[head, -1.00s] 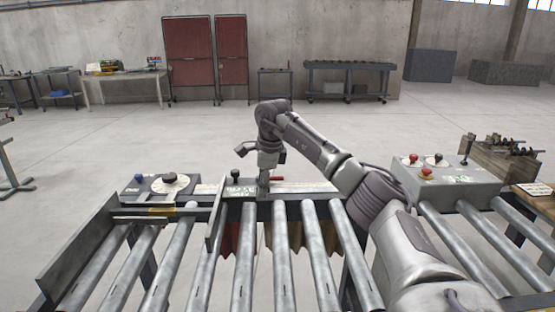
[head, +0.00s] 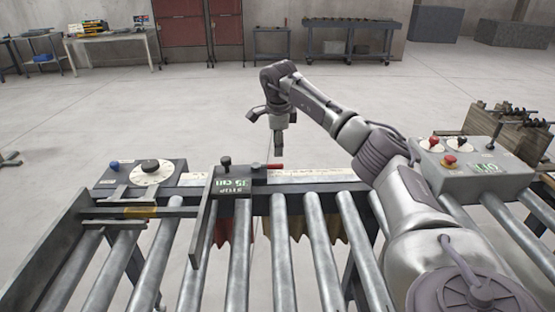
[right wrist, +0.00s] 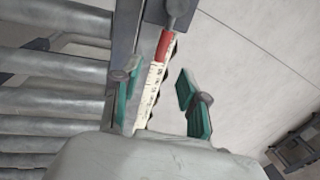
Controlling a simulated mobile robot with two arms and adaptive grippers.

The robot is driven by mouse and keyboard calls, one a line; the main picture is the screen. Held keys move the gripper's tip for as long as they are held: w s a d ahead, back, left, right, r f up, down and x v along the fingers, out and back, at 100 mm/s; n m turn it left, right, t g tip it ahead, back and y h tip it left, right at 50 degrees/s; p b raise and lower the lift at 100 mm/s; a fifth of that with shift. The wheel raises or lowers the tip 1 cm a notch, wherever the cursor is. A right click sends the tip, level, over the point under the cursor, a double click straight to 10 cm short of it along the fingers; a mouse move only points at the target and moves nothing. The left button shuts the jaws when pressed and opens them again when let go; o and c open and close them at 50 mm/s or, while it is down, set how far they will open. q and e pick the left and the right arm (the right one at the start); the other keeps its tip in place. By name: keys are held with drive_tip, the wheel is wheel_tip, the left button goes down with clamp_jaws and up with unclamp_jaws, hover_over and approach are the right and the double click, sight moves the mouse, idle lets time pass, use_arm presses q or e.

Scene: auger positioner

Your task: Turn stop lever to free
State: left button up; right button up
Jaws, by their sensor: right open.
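The stop block (head: 231,186) sits on the rear rail of the roller conveyor, with a printed label on its top and a black knob (head: 226,161) standing on it. The stop lever (head: 274,167) has a red handle that points right from the block, along the rail. My right gripper (head: 278,152) is above and behind the rail, close to the red handle, with its fingers pointing down. In the right wrist view its green-padded fingers (right wrist: 160,103) are apart with nothing between them. The red handle (right wrist: 165,46) lies beyond the fingertips there, apart from both. My left gripper is out of view.
A white scale (head: 310,173) runs along the rail. A dial box (head: 150,172) stands at the left and a control box with red buttons (head: 468,180) at the right. A flat stop plate (head: 206,220) reaches over the rollers.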

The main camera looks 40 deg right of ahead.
sight(278, 165)
drive_tip(key=f, duration=0.2)
drive_tip(key=w+f, duration=0.1)
drive_tip(key=f, duration=0.2)
drive_tip(key=d+f+p, duration=0.1)
drive_tip(key=f, duration=0.1)
drive_tip(key=shift+w+d+f, duration=0.1)
drive_tip(key=shift+w+f, duration=0.1)
drive_tip(key=shift+f, duration=0.2)
clamp_jaws()
